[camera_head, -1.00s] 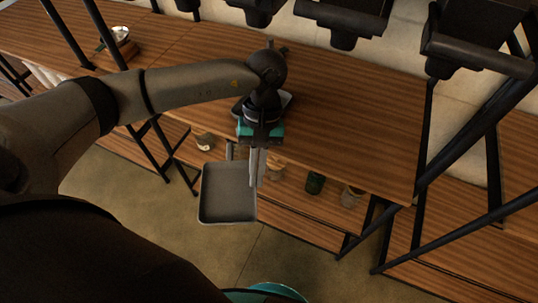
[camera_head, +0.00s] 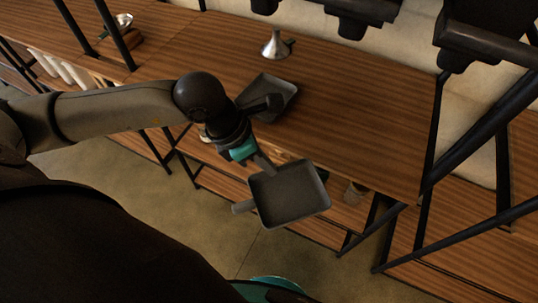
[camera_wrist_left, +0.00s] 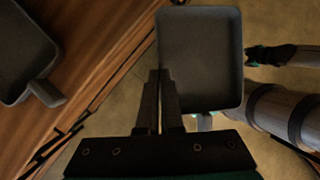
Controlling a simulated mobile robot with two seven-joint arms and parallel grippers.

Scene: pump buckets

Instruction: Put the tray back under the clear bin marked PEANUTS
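A grey square tray (camera_head: 290,196) with a short handle is held over the floor in front of the table's front edge. My left gripper (camera_head: 268,167) is shut on its rim, near the corner. In the left wrist view the fingers (camera_wrist_left: 159,98) sit close together at the edge of this tray (camera_wrist_left: 201,58). A second, similar tray (camera_head: 262,90) lies on the table, partly behind my left wrist; it also shows in the left wrist view (camera_wrist_left: 22,60). My right gripper (camera_wrist_left: 252,57) seems to show at the right there, too small to read. No PEANUTS marking is readable.
Dark bin undersides (camera_head: 361,14) and (camera_head: 487,45) hang above the back of the wooden table (camera_head: 360,115). A metal funnel (camera_head: 276,45) stands at the back. Black slanted posts (camera_head: 480,130) rise at the right. The table's right half is clear.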

